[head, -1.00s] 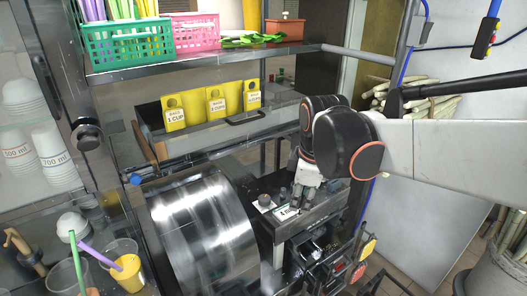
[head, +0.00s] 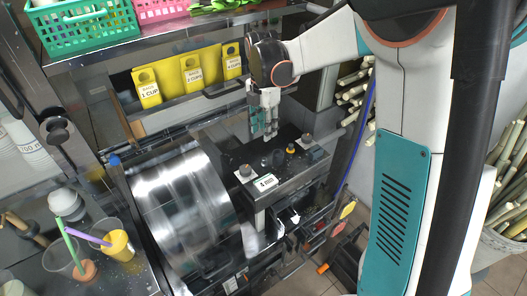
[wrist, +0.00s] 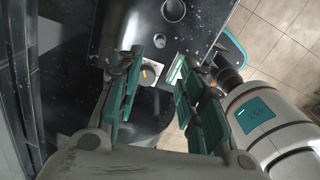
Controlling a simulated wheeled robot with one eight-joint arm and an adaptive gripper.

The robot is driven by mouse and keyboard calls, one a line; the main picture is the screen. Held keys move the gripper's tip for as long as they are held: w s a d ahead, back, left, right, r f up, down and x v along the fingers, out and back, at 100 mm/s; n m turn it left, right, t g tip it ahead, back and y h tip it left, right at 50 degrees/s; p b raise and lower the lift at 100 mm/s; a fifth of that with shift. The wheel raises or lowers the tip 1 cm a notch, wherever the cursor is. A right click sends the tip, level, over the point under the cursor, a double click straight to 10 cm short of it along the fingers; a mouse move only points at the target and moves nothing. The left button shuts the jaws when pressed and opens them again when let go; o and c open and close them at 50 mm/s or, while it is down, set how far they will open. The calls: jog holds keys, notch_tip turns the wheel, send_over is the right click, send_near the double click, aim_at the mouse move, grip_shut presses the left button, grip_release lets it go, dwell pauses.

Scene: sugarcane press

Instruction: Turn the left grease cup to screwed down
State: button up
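The left grease cup (head: 245,172) is a dark knob on a pale square plate, at the left of the black press top beside the shiny drum. A similar grease cup (head: 306,140) stands at the right end. My gripper (head: 268,132) hangs fingers down above the far side of the press top, apart from both cups. In the wrist view my gripper (wrist: 157,90) is open and empty.
A white label plate (head: 265,182) and a yellow-topped knob (head: 290,148) sit on the press top. The metal drum (head: 185,205) is close on the left. Yellow cup signs (head: 192,75) and a shelf lie behind. Cups with straws (head: 117,244) stand at lower left.

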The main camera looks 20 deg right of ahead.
aim_at(264, 158)
notch_tip(264, 158, down, 12)
jog(key=shift+s+f+b, duration=0.1)
jog(key=shift+f+b, duration=0.1)
jog(key=shift+b, duration=0.75)
grip_shut()
